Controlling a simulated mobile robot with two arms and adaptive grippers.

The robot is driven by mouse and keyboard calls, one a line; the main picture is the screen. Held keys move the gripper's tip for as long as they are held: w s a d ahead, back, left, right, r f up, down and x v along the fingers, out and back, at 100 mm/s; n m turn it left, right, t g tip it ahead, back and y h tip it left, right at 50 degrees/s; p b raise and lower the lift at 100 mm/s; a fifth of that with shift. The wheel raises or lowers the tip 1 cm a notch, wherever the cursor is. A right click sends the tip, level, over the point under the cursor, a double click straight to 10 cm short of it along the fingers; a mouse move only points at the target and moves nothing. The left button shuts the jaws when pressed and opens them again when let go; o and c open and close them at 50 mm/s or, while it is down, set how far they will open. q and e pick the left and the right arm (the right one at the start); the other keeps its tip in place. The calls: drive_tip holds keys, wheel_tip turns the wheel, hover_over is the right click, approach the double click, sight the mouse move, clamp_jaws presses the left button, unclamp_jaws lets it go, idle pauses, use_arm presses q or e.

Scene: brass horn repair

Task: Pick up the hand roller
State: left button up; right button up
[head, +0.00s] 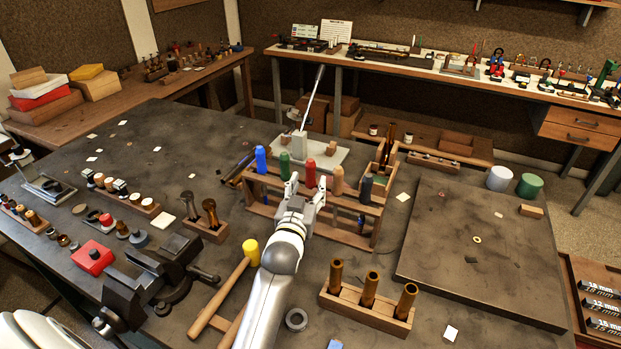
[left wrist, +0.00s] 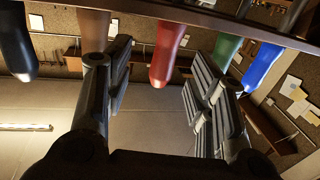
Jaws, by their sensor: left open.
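A wooden rack (head: 341,218) on the dark table holds several tools with coloured handles: blue (head: 261,159), green (head: 284,164), red (head: 310,174), tan (head: 338,181) and dark navy (head: 366,188). I cannot tell by sight which is the hand roller. My left gripper (head: 306,189) is open at the front of the rack, in line with the red handle. In the left wrist view, the red handle (left wrist: 167,45) shows between the spread fingers of my left gripper (left wrist: 160,90), with no visible contact. The rack hides the tools' lower parts. My right gripper is not in view.
A yellow-headed mallet (head: 250,251) lies left of my left arm, near a dark vise (head: 150,280). A wooden block with brass tubes (head: 366,308) stands front right. A grey press with a lever (head: 299,144) stands behind the rack. A large dark slab (head: 480,275) lies right.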

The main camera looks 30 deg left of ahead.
sight(309, 179)
use_arm(q)
drive_tip(key=shift+w+a+f, duration=0.15)
drive_tip(key=shift+w+a, duration=0.05)
drive_tip(key=shift+w, duration=0.3)
drive_tip(key=shift+w+a+p, duration=0.1)
drive_tip(key=shift+w+p, duration=0.2)
drive_tip(key=x, duration=0.1)
drive_tip(key=p+x, duration=0.1)
drive_tip(key=x, duration=0.1)
drive_tip(key=shift+w+a+f, duration=0.2)
drive_tip(key=shift+a+f, duration=0.1)
drive_tip(key=shift+w+a+f, duration=0.1)
drive_tip(key=shift+w+f, duration=0.05)
drive_tip(key=shift+w, duration=0.2)
drive_tip(key=shift+s, duration=0.1)
drive_tip(key=shift+c, duration=0.7)
drive_tip(key=c, duration=0.9)
clamp_jaws()
